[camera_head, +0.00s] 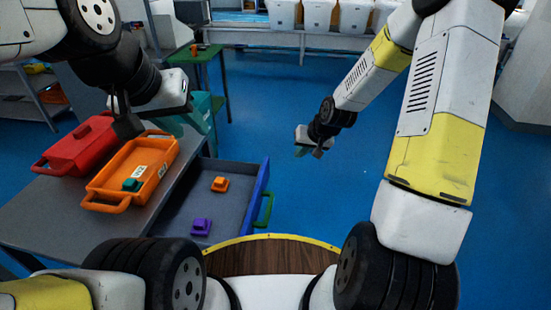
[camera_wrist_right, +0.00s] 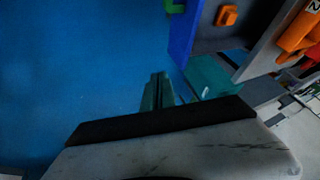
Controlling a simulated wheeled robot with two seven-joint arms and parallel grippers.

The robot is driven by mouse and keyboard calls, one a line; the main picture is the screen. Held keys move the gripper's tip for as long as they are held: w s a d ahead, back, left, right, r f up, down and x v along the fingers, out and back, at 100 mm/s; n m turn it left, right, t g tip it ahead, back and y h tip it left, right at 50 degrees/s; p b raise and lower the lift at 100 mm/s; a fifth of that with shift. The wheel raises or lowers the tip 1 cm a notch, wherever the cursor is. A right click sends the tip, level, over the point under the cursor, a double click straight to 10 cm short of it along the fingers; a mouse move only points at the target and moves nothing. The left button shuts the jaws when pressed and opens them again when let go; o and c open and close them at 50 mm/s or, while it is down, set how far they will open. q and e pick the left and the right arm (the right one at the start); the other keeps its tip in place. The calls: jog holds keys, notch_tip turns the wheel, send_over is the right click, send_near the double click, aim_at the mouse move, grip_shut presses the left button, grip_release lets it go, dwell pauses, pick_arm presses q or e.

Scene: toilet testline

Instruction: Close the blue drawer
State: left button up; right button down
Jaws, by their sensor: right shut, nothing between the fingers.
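The blue drawer (camera_head: 262,184) is pulled out from the grey table, with its blue front and green handle (camera_head: 265,209) facing right. An orange block (camera_head: 220,184) and a purple block (camera_head: 201,227) lie inside it. My right gripper (camera_head: 309,150) is shut and empty, out over the blue floor to the right of the drawer and apart from it. In the right wrist view its green fingers (camera_wrist_right: 157,92) are together, and the drawer front (camera_wrist_right: 183,35) shows at the upper right. My left gripper (camera_head: 122,115) is above the orange tray; its finger opening is unclear.
An orange tray (camera_head: 103,185) with a green block (camera_head: 132,185) and a red case (camera_head: 62,160) sit on the grey table (camera_head: 40,212). A teal bin (camera_head: 200,115) stands behind. The floor right of the drawer is clear.

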jog(key=shift+m+y, duration=0.6)
jog(key=shift+m, duration=0.1)
jog(key=shift+s+a+x, duration=0.25)
jog(key=shift+s+x, duration=0.05)
jog(key=shift+x, duration=3.05)
jog(key=shift+s+a+x, duration=0.3)
jog(key=shift+x, duration=3.1)
jog(key=shift+s+a+x, duration=0.25)
jog(key=shift+x, duration=3.1)
jog(key=shift+f, duration=0.1)
